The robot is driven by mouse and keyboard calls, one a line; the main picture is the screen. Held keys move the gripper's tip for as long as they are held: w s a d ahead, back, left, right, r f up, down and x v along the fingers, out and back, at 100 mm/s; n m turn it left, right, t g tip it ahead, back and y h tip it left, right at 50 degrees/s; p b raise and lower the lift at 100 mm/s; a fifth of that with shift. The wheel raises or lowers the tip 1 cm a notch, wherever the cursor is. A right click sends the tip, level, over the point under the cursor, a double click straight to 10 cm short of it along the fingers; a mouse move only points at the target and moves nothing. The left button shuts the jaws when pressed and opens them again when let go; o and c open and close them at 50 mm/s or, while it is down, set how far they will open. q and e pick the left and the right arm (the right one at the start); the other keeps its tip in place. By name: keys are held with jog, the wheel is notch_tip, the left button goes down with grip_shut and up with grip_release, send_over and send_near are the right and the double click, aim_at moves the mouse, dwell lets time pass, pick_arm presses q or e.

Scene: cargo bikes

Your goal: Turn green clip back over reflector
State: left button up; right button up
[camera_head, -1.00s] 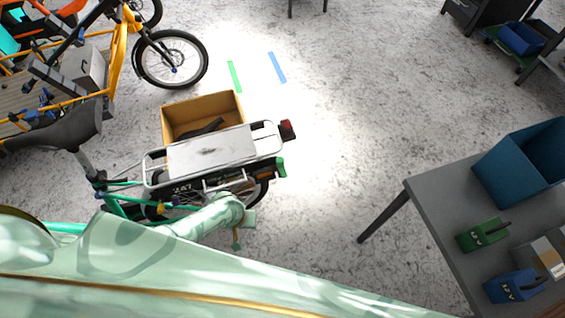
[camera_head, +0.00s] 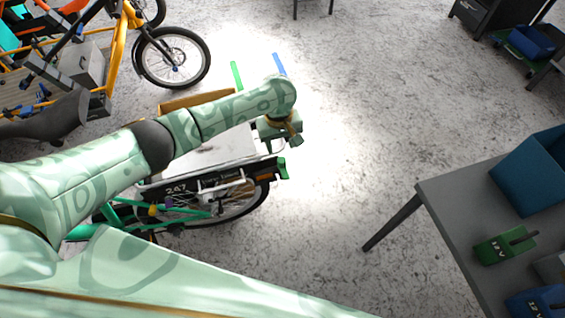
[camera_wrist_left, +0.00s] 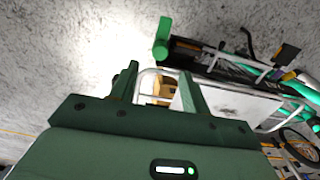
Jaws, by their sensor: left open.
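The green clip (camera_head: 283,168) sits at the rear end of the bike's black battery, marked 247 (camera_head: 177,189), below the rack. The clip also shows in the left wrist view (camera_wrist_left: 162,38), beyond my fingers. The red reflector at the rack's rear end cannot be made out now; my left gripper covers that area in the head view. My left gripper (camera_head: 291,136) is over the rack's rear end, a little above the clip in the picture. In the left wrist view its two fingers (camera_wrist_left: 160,82) stand apart, with nothing clearly held. My right gripper is not in view.
The silver rack (camera_wrist_left: 232,101) has a pale top plate. A cardboard box (camera_head: 196,100) is behind it. Floor between bike and table is clear.

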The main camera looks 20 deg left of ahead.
aim_at(281, 160)
pick_arm(q)
notch_tip(281, 160, down, 8)
jog(key=b, duration=0.4)
jog(key=shift+f, duration=0.1)
jog(key=shift+w+d+f+b, duration=0.1)
jog(key=shift+f+b, duration=0.25)
jog(key=shift+f, duration=0.2)
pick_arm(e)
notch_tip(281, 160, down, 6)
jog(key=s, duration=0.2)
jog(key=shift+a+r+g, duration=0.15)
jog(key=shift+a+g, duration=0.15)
pick_arm(q)
jog(key=shift+r, duration=0.1)
jog(key=c, duration=1)
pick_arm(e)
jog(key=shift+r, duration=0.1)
